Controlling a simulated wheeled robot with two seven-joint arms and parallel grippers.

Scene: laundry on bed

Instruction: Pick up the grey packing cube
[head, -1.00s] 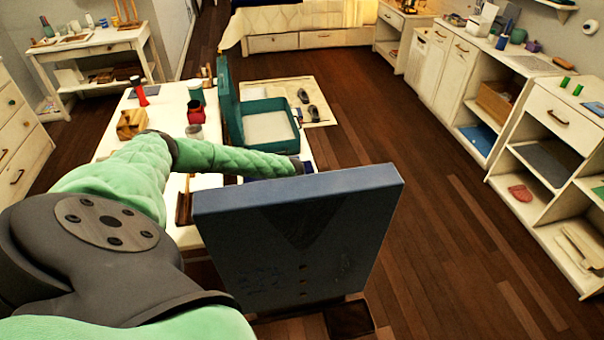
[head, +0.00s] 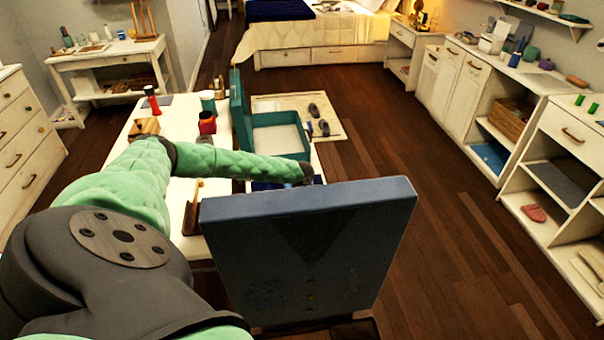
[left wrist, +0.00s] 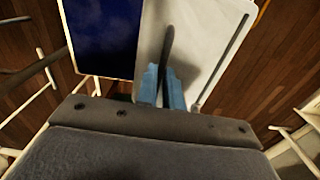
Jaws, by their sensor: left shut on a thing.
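The grey packing cube (left wrist: 213,40) shows in the left wrist view as a pale grey, flat-faced block with a dark strip, perhaps its handle, along it. My left gripper (left wrist: 167,80) has its blue fingertips close together at the near end of that strip, shut on the cube. In the head view my left forearm reaches right across the white table, and its fingers and the cube are hidden behind a blue-grey panel in the foreground. My right gripper is in neither view.
The white table (head: 180,190) holds an open teal case (head: 277,137), a red jar (head: 207,122) and a wooden block (head: 145,127). A dark blue surface (left wrist: 102,35) lies beside the cube. Brown floor (head: 420,180) is open to the right, before white shelves (head: 545,205).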

